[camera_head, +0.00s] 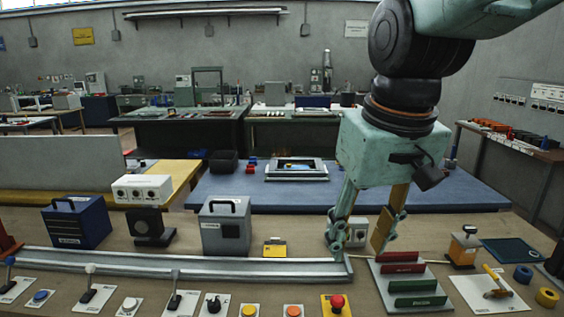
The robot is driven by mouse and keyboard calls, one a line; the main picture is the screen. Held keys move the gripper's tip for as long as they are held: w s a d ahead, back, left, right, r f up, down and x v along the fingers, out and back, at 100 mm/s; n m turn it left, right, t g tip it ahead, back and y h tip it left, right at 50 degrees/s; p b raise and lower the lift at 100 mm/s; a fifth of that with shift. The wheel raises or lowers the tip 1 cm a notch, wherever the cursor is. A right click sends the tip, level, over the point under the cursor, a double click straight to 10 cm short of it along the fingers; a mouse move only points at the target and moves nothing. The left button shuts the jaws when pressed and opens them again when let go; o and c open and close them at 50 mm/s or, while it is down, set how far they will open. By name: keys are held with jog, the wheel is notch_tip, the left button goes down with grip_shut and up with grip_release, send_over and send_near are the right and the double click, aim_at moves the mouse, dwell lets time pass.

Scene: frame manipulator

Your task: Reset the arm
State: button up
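My gripper (362,247) hangs from the arm at the right of the head view, pointing down. Its two fingers are spread apart, and nothing shows held between them. The fingertips are above or just behind the near bench, close to the plate with red and green bars (416,285). A small grey box (357,232) shows behind and between the fingers. I cannot tell the exact height of the fingertips over the bench.
A metal rail (180,265) runs along the bench. Levers and buttons line the front edge, including a red mushroom button (337,302). A blue mat (232,188) lies behind.

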jog(key=s+d+m, duration=0.1)
jog(key=s+d, duration=0.2)
jog(key=s, duration=0.6)
jog(key=s+d+m+t, duration=0.1)
jog(key=s+d, duration=0.3)
jog(key=s, duration=0.5)
jog(key=shift+s+d+f, duration=0.2)
jog(key=shift+s+f, duration=0.1)
jog(key=shift+f, duration=0.15)
jog(key=shift+c, duration=0.4)
